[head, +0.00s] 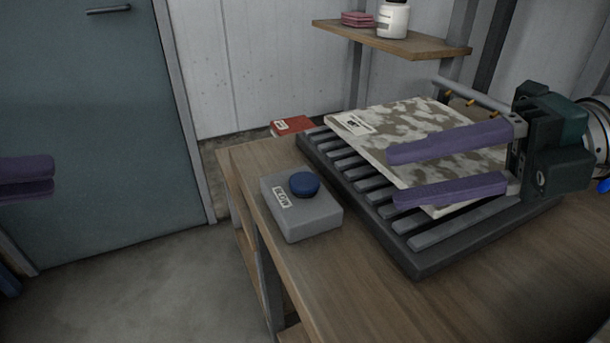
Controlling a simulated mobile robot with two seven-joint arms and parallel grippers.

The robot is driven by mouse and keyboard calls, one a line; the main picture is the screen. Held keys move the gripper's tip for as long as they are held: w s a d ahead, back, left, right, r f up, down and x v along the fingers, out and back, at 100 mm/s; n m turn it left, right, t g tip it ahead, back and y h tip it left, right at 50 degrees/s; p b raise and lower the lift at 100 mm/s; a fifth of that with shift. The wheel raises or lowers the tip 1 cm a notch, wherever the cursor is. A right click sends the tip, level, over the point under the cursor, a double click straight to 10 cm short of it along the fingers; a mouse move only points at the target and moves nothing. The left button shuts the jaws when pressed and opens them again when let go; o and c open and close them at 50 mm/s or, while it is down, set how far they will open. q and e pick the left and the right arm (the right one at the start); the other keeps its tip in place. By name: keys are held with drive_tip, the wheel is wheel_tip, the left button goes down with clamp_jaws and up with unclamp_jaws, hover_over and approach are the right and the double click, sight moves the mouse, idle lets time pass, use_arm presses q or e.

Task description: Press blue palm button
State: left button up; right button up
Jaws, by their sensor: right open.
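The blue palm button (304,184) is a round domed cap on a grey box (312,218) with a white label. The box sits near the left edge of the wooden bench. My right gripper (388,176) has two long purple fingers spread apart, pointing left, over the slatted rack and mottled board. It is open, with its fingertips to the right of the button and clear of it. My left gripper (50,178) shows only as purple finger ends at the left picture edge, far from the button. Its jaw state is unclear.
A camouflage-patterned board (377,122) with a label lies on a dark slatted rack (420,266) on the bench (340,290). A red box (291,125) is behind. A wall shelf (390,42) holds a white jar (392,20) and pink cloths (358,19). A blue-grey door (90,120) stands left.

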use_arm(q)
clamp_jaws()
idle(0.6)
idle(0.5)
